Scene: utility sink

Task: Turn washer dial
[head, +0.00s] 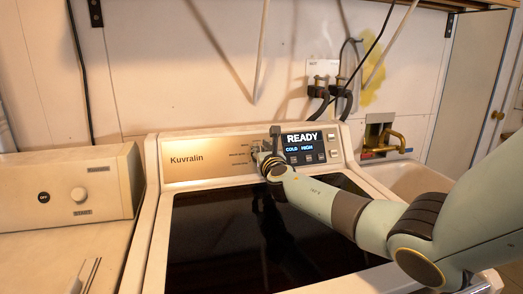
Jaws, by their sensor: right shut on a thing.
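The washer (158,224) has a cream control panel (195,172) at its back, marked Kuvralin, and a dark glossy lid. The dial is on this panel, among small printed labels, and is mostly hidden behind my right gripper (267,148). My right arm comes in from the right across the lid. My right gripper is shut on the dial. A lit display (303,143) just right of the gripper reads READY, COLD and HIGH.
Hoses and taps (325,90) are on the wall behind. A brass faucet (385,138) and a pale sink (410,183) are at the right.

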